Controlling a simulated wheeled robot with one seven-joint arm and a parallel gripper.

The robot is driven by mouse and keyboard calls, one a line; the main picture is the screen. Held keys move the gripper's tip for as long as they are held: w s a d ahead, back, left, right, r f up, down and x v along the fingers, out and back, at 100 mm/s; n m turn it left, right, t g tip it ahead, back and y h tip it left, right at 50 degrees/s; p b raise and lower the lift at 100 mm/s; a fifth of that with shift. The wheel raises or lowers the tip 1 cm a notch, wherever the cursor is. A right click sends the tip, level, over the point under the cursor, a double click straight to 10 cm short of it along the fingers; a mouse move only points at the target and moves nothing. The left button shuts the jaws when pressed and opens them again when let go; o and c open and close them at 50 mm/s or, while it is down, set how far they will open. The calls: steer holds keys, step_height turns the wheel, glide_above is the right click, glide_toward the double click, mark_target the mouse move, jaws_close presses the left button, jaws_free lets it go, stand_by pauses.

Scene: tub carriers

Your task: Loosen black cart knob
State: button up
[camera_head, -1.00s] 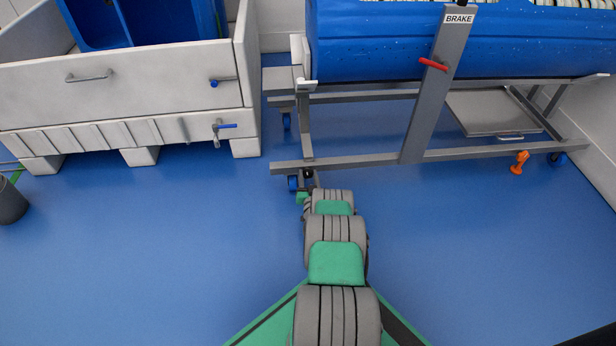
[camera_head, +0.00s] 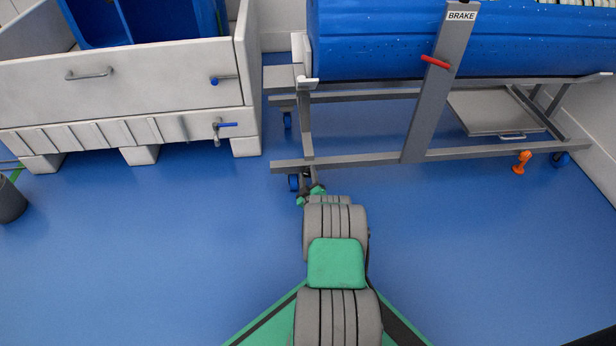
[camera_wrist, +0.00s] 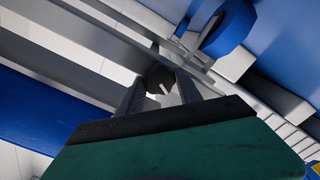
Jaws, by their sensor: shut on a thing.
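The black knob (camera_wrist: 160,75) shows in the wrist view as a small dark faceted piece by the grey bars of the cart frame. My gripper (camera_wrist: 162,82) has its two grey fingers on either side of it and is shut on it. The fingers cover part of the knob's sides. In the head view the grey cart (camera_head: 350,160) carries a blue tub (camera_head: 380,45). My arm reaches to the cart's near left corner, by a blue caster (camera_head: 293,183). My fingers and the knob are too small and covered to make out there.
A blue caster wheel (camera_wrist: 225,30) is close to the knob in the wrist view. The cart's post bears a BRAKE label and a red handle (camera_head: 435,62). A white carrier (camera_head: 130,85) stands left. The near blue floor is clear.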

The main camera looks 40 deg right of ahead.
steer(key=n, duration=0.3)
steer(key=shift+f+n+b, duration=0.15)
steer(key=shift+n+b, duration=0.15)
steer(key=shift+n, duration=2)
steer(key=o, duration=1.4)
steer(key=shift+c, duration=0.2)
steer(key=shift+a, duration=0.15)
